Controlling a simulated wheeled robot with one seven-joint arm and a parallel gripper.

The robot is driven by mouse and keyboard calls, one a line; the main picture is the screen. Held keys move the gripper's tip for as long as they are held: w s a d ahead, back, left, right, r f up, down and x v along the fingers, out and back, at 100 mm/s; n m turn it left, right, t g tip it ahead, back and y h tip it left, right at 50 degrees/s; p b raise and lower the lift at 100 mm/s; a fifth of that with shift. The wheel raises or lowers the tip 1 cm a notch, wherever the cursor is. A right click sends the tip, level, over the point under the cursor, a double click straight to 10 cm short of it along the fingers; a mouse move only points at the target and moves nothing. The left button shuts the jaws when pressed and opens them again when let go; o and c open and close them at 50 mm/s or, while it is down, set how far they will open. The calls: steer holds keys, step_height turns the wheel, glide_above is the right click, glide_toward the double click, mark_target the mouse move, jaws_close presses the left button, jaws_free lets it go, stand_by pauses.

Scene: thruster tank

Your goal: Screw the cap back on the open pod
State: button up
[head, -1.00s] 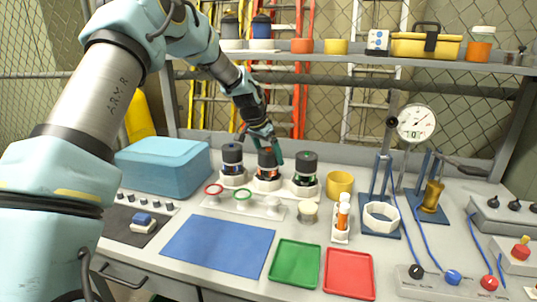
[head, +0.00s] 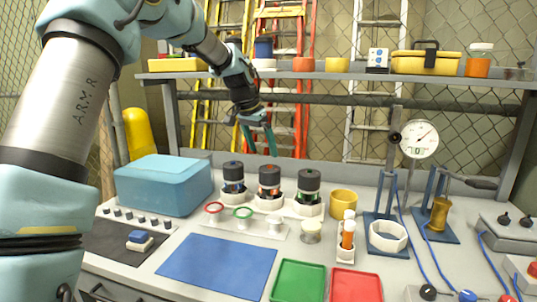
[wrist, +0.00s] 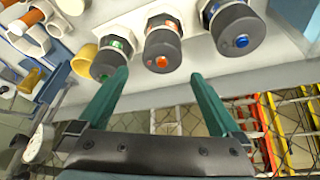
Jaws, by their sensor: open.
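Three pods stand in white holders at the back of the bench: a blue-marked pod (head: 233,187), an orange-marked pod (head: 269,190) and a green-marked pod (head: 309,195). Each has a dark grey cap on top; the orange-marked pod's cap (wrist: 162,50) shows an orange dot in the wrist view. I cannot tell how tightly any cap sits. My gripper (head: 258,139) is open and empty, above the pods and apart from them. In the wrist view its fingers (wrist: 158,76) point toward the orange-marked and green-marked pods, with nothing between them.
A blue box (head: 164,186) stands left of the pods. A yellow cup (head: 344,203) stands to their right, with a dial gauge (head: 420,139) beyond. A ring strip (head: 240,226) lies in front. A shelf (head: 330,76) runs above the back. The blue mat (head: 217,265) is bare.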

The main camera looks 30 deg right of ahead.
mark_target(270, 166)
steer(key=n, duration=0.1)
steer(key=d+f+n+b, duration=0.1)
steer(key=f+n+y+b, duration=0.1)
steer(key=shift+s+d+t, duration=0.15)
steer(key=shift+s+t, duration=0.1)
steer(key=shift+t, duration=0.05)
steer(key=n, duration=0.1)
steer(key=n+b, duration=0.1)
steer(key=shift+s+d+f+n+y, duration=0.1)
steer(key=shift+d+n+y, duration=0.2)
steer(key=shift+y, duration=0.1)
steer(key=n, duration=0.1)
steer(key=n+t+b, duration=0.1)
steer(key=d+n+y+b, duration=0.1)
steer(key=shift+s+r+n, duration=0.25)
steer(key=shift+r+n, duration=0.05)
steer(key=shift+n, duration=0.1)
steer(key=n, duration=0.1)
steer(key=r+n+t+b, duration=0.1)
steer(key=n+y, duration=0.1)
steer(key=shift+s+d+r+n+t, duration=0.3)
steer(key=shift+n, duration=0.1)
steer(key=p+x, duration=0.1)
steer(key=x, duration=0.9)
steer(key=shift+f, duration=0.3)
steer(key=shift+c, duration=0.2)
steer(key=c, duration=0.9)
